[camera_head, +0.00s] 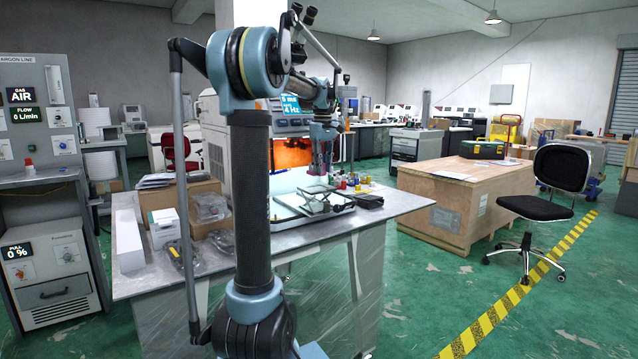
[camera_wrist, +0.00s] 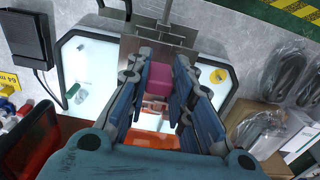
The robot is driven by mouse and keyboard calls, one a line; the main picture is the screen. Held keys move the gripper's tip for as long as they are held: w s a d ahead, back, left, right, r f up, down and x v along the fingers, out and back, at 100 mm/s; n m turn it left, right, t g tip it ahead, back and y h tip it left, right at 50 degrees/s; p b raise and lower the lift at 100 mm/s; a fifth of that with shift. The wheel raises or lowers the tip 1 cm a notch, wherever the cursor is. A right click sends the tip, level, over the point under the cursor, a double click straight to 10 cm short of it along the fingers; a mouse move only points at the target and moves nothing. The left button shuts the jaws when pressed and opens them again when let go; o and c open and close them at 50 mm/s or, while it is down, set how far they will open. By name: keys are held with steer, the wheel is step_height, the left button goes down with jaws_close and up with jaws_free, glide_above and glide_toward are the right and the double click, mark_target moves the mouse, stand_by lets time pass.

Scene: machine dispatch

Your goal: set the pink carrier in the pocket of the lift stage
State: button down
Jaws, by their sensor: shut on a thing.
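My gripper (camera_wrist: 161,66) points down over the lit work area in the wrist view. Its blue-padded fingers are shut on the pink carrier (camera_wrist: 159,79), which shows as a pink block between them. A grey metal piece (camera_wrist: 165,18) lies just beyond the fingertips in the wrist view. It may belong to the lift stage, but I cannot tell. The pocket is not clearly visible, partly hidden by the fingers.
The bench (camera_head: 385,208) carries a flat-topped fixture (camera_head: 325,203), small coloured parts (camera_head: 352,181) and a black case (camera_head: 367,201). A cardboard box (camera_wrist: 257,128) and bagged parts (camera_wrist: 287,72) lie at right in the wrist view. A black box (camera_wrist: 22,37) lies at left.

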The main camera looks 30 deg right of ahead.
steer(key=shift+s+f, duration=0.15)
steer(key=shift+f, duration=2.45)
steer(key=c, duration=1.4)
jaws_free()
steer(key=shift+d, duration=0.1)
step_height(320, 180, up, 12)
steer(key=s+a+f, duration=0.2)
steer(key=a+f, duration=0.2)
steer(key=a, duration=0.5)
steer(key=s+a+f+t, duration=0.1)
steer(key=s+a+f, duration=0.25)
steer(key=a, duration=0.55)
steer(key=s+a+f, duration=0.2)
steer(key=a+f, duration=0.2)
steer(key=a, duration=0.4)
steer(key=shift+m+t, duration=0.4)
steer(key=shift+t, duration=0.2)
steer(key=s+a+f, duration=0.5)
steer(key=f, duration=0.2)
steer(key=s+a+f, duration=0.5)
steer(key=f, duration=0.3)
steer(key=s+a+f, duration=0.5)
steer(key=f, duration=0.2)
steer(key=shift+s+f, duration=0.4)
